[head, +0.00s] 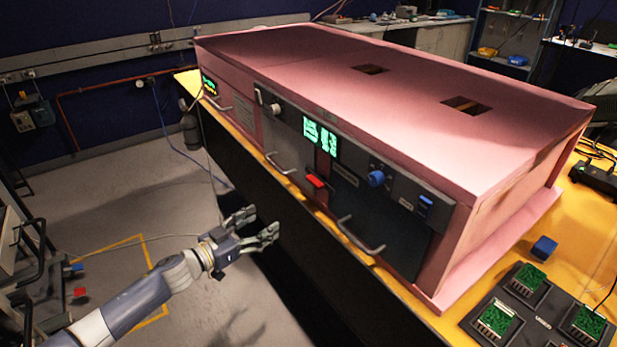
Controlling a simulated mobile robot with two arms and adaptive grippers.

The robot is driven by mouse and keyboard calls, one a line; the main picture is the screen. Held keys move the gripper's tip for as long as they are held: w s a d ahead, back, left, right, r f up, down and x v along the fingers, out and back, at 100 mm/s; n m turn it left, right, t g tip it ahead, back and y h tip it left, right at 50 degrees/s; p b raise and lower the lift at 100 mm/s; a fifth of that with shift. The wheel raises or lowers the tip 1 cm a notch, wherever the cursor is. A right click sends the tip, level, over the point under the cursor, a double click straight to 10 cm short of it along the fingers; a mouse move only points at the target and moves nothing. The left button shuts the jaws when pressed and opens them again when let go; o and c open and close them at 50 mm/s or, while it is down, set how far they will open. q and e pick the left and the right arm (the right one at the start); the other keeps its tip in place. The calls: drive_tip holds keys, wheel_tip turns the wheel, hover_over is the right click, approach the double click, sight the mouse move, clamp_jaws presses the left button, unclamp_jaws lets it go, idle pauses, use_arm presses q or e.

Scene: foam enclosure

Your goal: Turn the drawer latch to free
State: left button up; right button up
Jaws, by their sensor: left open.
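A pink foam enclosure (330,65) stands on a yellow table, its dark front panel facing me. The front has drawers with curved metal handles, one at the left (279,163) and a larger one at the right (360,236). A red block-like part (316,181) sits between them, and a blue round knob (376,178) is above the right drawer. I cannot tell which part is the drawer latch, or how it is turned. My left gripper (262,222) is open and empty, in front of and below the panel, apart from it. My right gripper is out of view.
Green lit displays (320,137) are on the panel. A blue cube (543,248) and a black tray (540,315) with green circuit boards are on the table (425,310) at the right. The floor (200,215) left of the table has free room.

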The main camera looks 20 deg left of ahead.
sight(312, 182)
use_arm(q)
drive_tip(key=d+r+m+g+h, duration=0.1)
drive_tip(key=d+r+m+h, duration=0.3)
drive_tip(key=r, duration=0.7)
drive_tip(key=shift+n, duration=0.7)
drive_tip(key=x, duration=0.3)
drive_tip(key=p+x, duration=0.1)
drive_tip(key=x, duration=0.2)
drive_tip(key=d+p+x, duration=0.1)
drive_tip(key=x, duration=0.2)
drive_tip(key=shift+s+f, duration=0.2)
drive_tip(key=shift+w+d+p, duration=0.25)
drive_tip(key=shift+w+p, duration=0.05)
drive_tip(key=shift+f, duration=0.1)
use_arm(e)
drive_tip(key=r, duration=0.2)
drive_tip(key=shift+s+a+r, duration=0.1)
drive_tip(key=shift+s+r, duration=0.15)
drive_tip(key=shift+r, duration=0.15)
use_arm(q)
drive_tip(key=c, duration=1.1)
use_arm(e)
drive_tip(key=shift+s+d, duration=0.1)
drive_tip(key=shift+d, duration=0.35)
